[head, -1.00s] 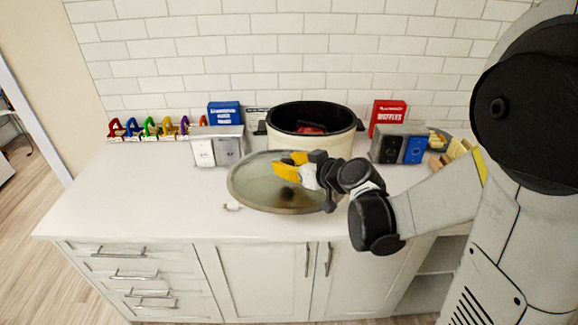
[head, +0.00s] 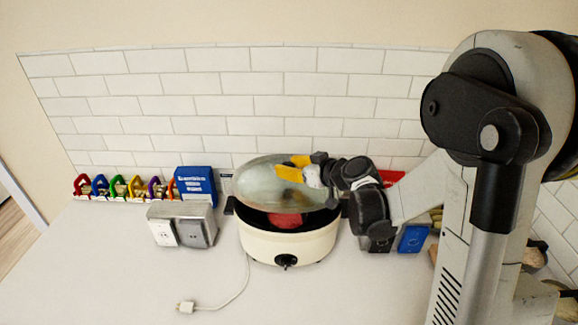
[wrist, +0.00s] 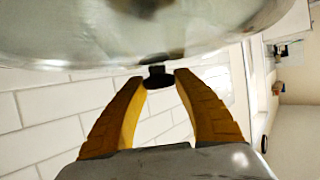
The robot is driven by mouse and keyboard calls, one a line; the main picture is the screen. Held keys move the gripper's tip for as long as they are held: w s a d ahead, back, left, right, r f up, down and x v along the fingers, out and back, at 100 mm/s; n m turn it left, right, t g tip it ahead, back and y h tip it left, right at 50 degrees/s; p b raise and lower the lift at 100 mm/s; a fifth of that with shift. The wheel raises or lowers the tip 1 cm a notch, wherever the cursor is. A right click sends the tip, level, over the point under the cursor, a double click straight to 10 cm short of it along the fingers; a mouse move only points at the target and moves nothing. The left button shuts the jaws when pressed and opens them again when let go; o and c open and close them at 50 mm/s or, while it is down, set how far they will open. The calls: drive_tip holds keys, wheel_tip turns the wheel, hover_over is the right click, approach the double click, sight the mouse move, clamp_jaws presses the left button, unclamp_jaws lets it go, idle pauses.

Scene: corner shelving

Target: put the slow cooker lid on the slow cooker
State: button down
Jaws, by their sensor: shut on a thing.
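The slow cooker (head: 288,247) is a cream oval pot with a black interior, standing on the counter. Something red lies inside it. The oval glass lid (head: 256,184) is above the cooker's back part, tilted up, so the pot's front opening shows. My gripper (head: 298,167) is at the lid's upper right, its yellow fingers shut on the lid's dark knob. In the wrist view the lid (wrist: 140,35) fills the top, and my gripper (wrist: 158,77) has the knob between its fingertips. Whether the lid touches the rim cannot be told.
A metal outlet box (head: 182,224) stands left of the cooker, with a blue box (head: 197,185) and several coloured clips (head: 115,187) behind. A blue-faced outlet box (head: 412,238) is at right.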

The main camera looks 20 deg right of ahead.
drive_tip(key=shift+s+a+f+b, duration=0.2)
drive_tip(key=shift+f+b, duration=0.15)
drive_tip(key=shift+f, duration=0.05)
drive_tip(key=shift+d+f+b, duration=0.1)
drive_tip(key=shift+f+b, duration=2)
drive_tip(key=shift+f, duration=0.7)
drive_tip(key=c, duration=0.9)
unclamp_jaws()
